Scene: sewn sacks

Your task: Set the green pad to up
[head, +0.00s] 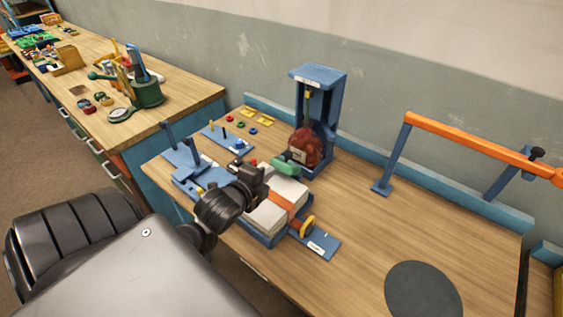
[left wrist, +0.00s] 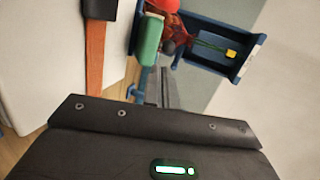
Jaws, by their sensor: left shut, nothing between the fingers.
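The green pad (head: 288,165) is a rounded block beside the far end of the white sack (head: 276,207), in front of the blue stand. In the left wrist view the green pad (left wrist: 148,40) shows just past the fingers, with a red piece (left wrist: 164,5) at its end. I cannot tell which setting the pad is in. My left gripper (head: 264,170) is shut and empty, close to the pad's left side; I cannot tell whether it touches. Its dark fingers (left wrist: 161,88) also show in the wrist view. My right gripper is not in view.
A blue stand (head: 333,100) holds a red-brown sack (head: 305,148). An orange strap (head: 289,203) crosses the white sack, with a yellow ring (head: 307,227) nearby. A dark round mat (head: 424,290) lies front right; the table between is clear.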

